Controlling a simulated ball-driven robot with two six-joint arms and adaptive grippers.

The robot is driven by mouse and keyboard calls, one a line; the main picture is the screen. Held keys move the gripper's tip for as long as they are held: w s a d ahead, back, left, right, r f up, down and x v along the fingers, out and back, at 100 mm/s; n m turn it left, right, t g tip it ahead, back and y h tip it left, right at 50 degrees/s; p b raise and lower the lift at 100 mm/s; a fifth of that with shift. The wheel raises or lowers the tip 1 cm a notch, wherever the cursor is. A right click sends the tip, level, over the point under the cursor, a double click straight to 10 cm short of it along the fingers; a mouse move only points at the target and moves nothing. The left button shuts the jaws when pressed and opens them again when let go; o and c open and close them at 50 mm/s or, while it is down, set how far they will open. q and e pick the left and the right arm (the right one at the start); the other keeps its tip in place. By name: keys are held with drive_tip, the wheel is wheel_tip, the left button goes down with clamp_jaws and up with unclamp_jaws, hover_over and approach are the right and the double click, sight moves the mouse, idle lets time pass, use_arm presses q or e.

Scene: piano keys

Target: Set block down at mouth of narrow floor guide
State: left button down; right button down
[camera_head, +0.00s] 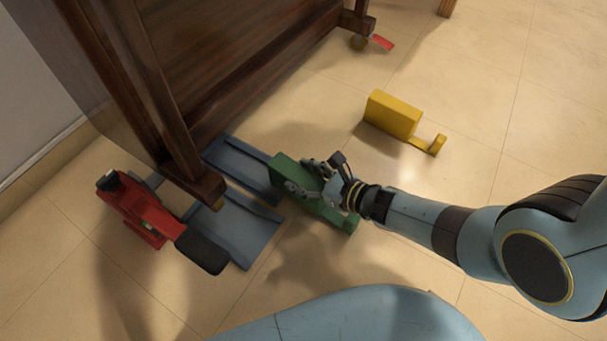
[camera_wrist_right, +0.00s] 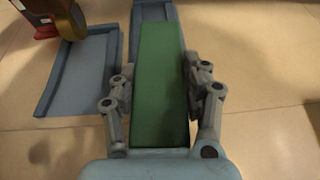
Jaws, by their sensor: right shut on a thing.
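A long green block (camera_head: 286,172) is held in my right gripper (camera_head: 318,180), whose fingers are shut on its two long sides. In the right wrist view the block (camera_wrist_right: 160,75) lies between the fingers (camera_wrist_right: 160,92) and points away from me. Its far end is at the near end of the narrow blue-grey floor guide (camera_head: 236,160), which also shows in the wrist view (camera_wrist_right: 153,12). The block is roughly in line with the guide and overlaps its mouth in the picture. Whether it touches the floor, I cannot tell. My left gripper is not in view.
A wider blue-grey guide (camera_head: 247,232) lies beside the narrow one. A red jack-like device (camera_head: 143,215) with a black pad stands at its left. The dark wooden piano (camera_head: 230,55) rises behind. A yellow block with a hook (camera_head: 393,115) lies to the right on open tiles.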

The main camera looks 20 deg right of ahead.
drive_tip(key=shift+w+f, duration=0.1)
drive_tip(key=shift+f, duration=0.2)
unclamp_jaws()
idle(0.4)
